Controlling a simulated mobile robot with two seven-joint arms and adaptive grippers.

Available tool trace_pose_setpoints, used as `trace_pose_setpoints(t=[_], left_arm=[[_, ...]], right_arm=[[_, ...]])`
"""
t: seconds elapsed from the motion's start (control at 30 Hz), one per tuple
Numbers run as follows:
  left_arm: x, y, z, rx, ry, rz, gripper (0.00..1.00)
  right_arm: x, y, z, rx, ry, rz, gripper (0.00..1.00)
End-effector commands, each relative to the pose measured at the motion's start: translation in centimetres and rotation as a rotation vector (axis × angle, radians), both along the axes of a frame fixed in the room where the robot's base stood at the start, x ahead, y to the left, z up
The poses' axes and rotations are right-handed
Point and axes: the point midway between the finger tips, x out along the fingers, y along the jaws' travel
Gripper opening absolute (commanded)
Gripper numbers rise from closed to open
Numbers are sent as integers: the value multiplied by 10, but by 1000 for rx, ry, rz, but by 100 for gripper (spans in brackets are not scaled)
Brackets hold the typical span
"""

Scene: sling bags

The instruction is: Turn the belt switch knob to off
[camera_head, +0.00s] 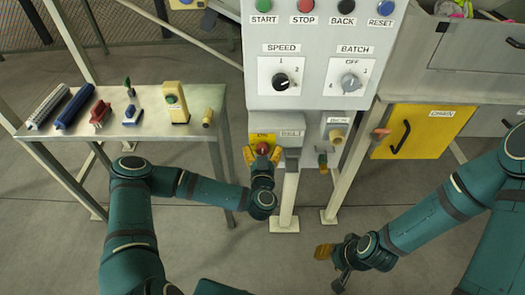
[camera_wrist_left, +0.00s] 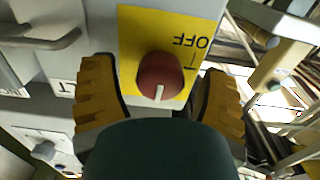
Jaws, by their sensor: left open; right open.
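The belt switch knob (camera_head: 262,148) is red and sits on a yellow plate (camera_head: 256,138) on the box labelled BELT, low on the grey control panel. In the left wrist view the red knob (camera_wrist_left: 160,77) has a white pointer mark, and the yellow plate (camera_wrist_left: 130,40) reads OFF, upside down. My left gripper (camera_head: 262,157) is at the knob; in its wrist view its two yellow fingers (camera_wrist_left: 158,95) stand apart on either side of the knob, with gaps visible. My right gripper (camera_head: 335,262) is open and empty, low over the floor at the right.
The panel above has SPEED (camera_head: 281,80) and BATCH (camera_head: 350,82) knobs and several buttons. A table (camera_head: 208,97) with brushes and tools stands left. A yellow door (camera_head: 425,128) is at the right.

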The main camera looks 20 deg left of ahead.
Motion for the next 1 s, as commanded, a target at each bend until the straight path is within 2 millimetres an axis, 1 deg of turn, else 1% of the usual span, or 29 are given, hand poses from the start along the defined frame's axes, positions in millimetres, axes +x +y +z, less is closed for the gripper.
trace_pose_setpoints(t=[0.1,0.13,0.17,0.2,0.27,0.3,0.33,0.73,0.87,1.0], left_arm=[[0,0,0,0,0,0,75],[0,0,0,0,0,0,72],[0,0,0,0,0,0,61],[0,0,0,0,0,0,47],[0,0,0,0,0,0,26],[0,0,0,0,0,0,12],[0,0,0,0,0,0,5],[0,0,1,-14,-6,1,4],[0,0,3,-52,-19,1,4],[0,0,4,-128,-42,-1,4]], right_arm=[[0,0,0,0,0,0,47],[0,0,0,0,0,0,47],[0,0,0,0,0,0,47],[0,0,0,0,0,0,47],[0,0,0,0,0,0,47],[0,0,0,0,0,0,47],[0,0,0,0,0,0,47],[0,0,3,0,1,0,47],[-1,0,9,0,3,0,47],[1,0,17,-1,-3,-3,47]])
